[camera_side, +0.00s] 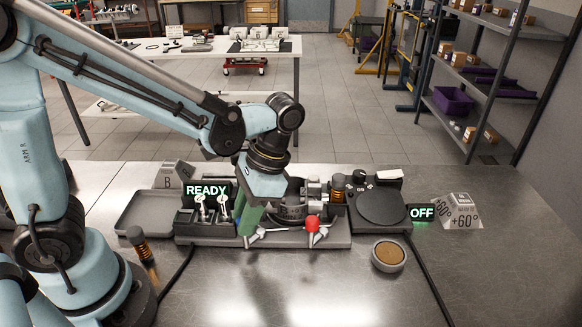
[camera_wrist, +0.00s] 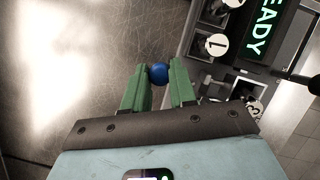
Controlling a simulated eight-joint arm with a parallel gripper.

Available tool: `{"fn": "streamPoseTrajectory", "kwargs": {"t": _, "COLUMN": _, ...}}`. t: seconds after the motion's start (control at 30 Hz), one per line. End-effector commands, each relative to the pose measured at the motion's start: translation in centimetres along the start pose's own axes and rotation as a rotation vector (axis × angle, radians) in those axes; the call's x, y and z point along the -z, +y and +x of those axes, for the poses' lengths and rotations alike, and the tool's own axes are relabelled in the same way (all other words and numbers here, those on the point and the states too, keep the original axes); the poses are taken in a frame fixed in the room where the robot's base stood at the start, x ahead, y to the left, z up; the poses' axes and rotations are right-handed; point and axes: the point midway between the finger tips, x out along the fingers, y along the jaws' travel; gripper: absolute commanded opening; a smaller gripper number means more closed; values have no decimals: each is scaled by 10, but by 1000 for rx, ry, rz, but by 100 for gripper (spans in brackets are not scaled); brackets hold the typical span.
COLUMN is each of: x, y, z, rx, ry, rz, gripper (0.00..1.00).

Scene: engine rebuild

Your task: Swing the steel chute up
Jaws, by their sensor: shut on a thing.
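My gripper (camera_side: 246,228) points down at the front of the grey fixture (camera_side: 340,240) in the side view. In the wrist view its green fingers (camera_wrist: 159,78) are shut on a blue ball knob (camera_wrist: 158,73). A bright steel piece (camera_side: 258,237) shows just right of the fingers, at the fixture's front edge. A similar steel piece (camera_side: 318,238) sits further right, below a red ball knob (camera_side: 312,222). I cannot tell for sure which steel piece is the chute, and the fingers hide how the blue knob joins on.
A panel reading READY (camera_side: 207,190) and two upright toggles stand left of my gripper. A round dark plate (camera_side: 380,205) and an OFF sign (camera_side: 422,213) are on the right. A round dish (camera_side: 388,256) stands in front. The front bench is mostly clear.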

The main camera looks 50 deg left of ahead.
Motion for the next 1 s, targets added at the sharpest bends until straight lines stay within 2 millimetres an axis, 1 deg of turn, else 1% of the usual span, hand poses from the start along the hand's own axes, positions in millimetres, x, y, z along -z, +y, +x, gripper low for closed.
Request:
{"fn": "streamPoseTrajectory", "kwargs": {"t": 0.23, "x": -1, "y": -1, "z": 1, "rx": 19, "ry": 1, "rz": 44, "gripper": 0}}
{"fn": "streamPoseTrajectory", "kwargs": {"t": 0.63, "x": -1, "y": -2, "z": 1, "rx": 22, "ry": 1, "rz": 49, "gripper": 0}}
{"fn": "streamPoseTrajectory", "kwargs": {"t": 0.67, "x": -1, "y": -2, "z": 1, "rx": 22, "ry": 1, "rz": 49, "gripper": 27}}
{"fn": "streamPoseTrajectory", "kwargs": {"t": 0.8, "x": -1, "y": -2, "z": 1, "rx": 21, "ry": 1, "rz": 49, "gripper": 49}}
{"fn": "streamPoseTrajectory", "kwargs": {"t": 0.83, "x": -1, "y": -2, "z": 1, "rx": 21, "ry": 1, "rz": 49, "gripper": 51}}
{"fn": "streamPoseTrajectory", "kwargs": {"t": 1.0, "x": -1, "y": -2, "z": 0, "rx": 20, "ry": 1, "rz": 48, "gripper": 51}}
